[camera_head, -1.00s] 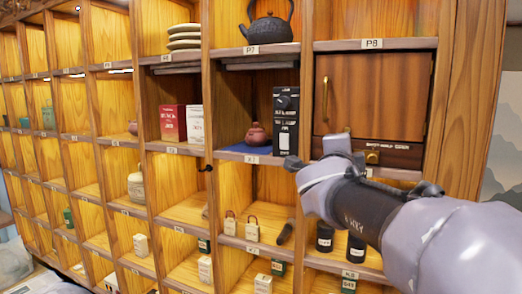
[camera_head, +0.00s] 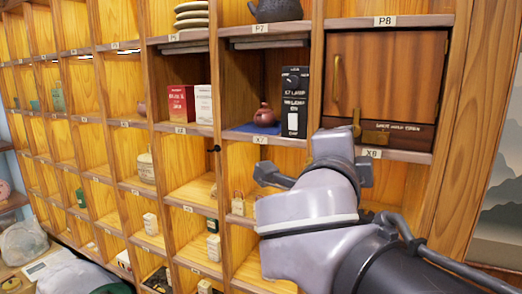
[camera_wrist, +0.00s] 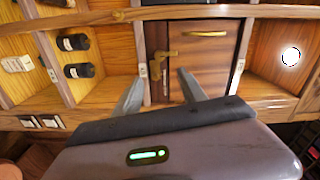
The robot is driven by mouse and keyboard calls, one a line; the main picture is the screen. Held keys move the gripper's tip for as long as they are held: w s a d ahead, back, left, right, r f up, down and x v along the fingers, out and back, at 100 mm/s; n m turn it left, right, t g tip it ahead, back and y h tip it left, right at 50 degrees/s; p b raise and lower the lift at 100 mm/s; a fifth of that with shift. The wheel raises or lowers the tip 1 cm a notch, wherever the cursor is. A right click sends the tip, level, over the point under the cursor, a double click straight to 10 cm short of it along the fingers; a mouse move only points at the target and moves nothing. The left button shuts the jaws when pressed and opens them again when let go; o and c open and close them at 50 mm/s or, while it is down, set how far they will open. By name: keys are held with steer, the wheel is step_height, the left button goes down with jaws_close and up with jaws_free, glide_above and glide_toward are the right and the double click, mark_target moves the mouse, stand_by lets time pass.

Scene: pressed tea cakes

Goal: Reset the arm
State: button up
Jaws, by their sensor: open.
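My arm (camera_head: 315,205) reaches in from the lower right of the head view, bent in front of the wooden shelf wall. In the wrist view my gripper (camera_wrist: 162,88) is open, its two pale fingers apart with nothing between them. The fingers point toward a closed brown wooden door (camera_wrist: 205,60) with a brass latch (camera_wrist: 165,56) and a handle. The same door (camera_head: 385,75) stands at the upper right of the head view, in the compartment under label P8. I cannot tell the gap between the fingers and the shelf.
The shelf compartments hold a purple teapot (camera_head: 265,115), a black box (camera_head: 293,102), a red box (camera_head: 181,104), a dark iron teapot (camera_head: 276,10) and stacked plates (camera_head: 192,14). A small tagged item (camera_head: 238,203) stands close left of my arm. Cluttered goods lie at the lower left.

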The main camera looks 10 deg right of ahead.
steer(key=shift+v, duration=0.9)
steer(key=s+a+f+n+y+b, duration=0.1)
steer(key=a+f+n+y+b, duration=0.35)
steer(key=f, duration=0.45)
steer(key=a+f+n+y+b, duration=0.4)
steer(key=f+n+b, duration=0.2)
steer(key=f, duration=0.3)
steer(key=s+a+f+n+y+b, duration=0.1)
steer(key=a+f+n+y+b, duration=0.45)
steer(key=f, duration=0.35)
steer(key=s+d+f+n+g+h+b, duration=0.1)
steer(key=s+d+f+g+b, duration=0.1)
steer(key=s+f, duration=0.5)
steer(key=s+d+f+n+g+h+b, duration=0.1)
steer(key=s+f+g+b, duration=0.4)
steer(key=f, duration=1.4)
steer(key=shift+s+d+g, duration=0.4)
steer(key=shift+s+g, duration=0.7)
